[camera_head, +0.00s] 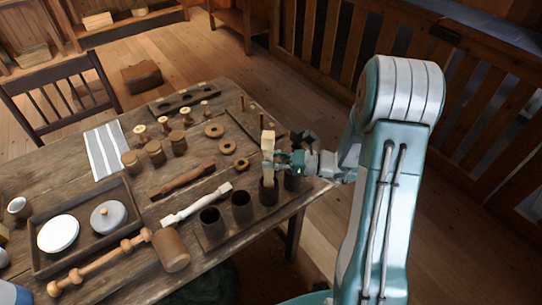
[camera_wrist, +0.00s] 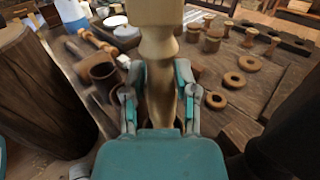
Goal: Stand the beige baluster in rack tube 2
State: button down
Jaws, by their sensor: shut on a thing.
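The beige baluster (camera_head: 268,145) is upright above the tube rack at the table's right front edge. My gripper (camera_head: 284,160) comes in from the right and is shut around it. In the wrist view, the baluster (camera_wrist: 160,75) stands between my two fingers (camera_wrist: 160,95). Its lower end meets the mouth of the third dark tube from the left (camera_head: 268,194); I cannot tell how far inside it is. The two left tubes, one at the end (camera_head: 212,224) and one beside it (camera_head: 242,207), look empty. The rightmost tube (camera_head: 293,181) is partly behind my gripper. No tube numbers are readable.
A white baluster (camera_head: 195,204) and a brown one (camera_head: 188,181) lie left of the rack. A mallet (camera_head: 171,250) and a tray (camera_head: 85,262) with round pieces lie at front left. Rings (camera_head: 214,131) and small spools (camera_head: 178,143) stand farther back.

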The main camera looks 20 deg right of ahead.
jog(key=shift+c, duration=1.5)
grip_release()
jog(key=v, duration=1.2)
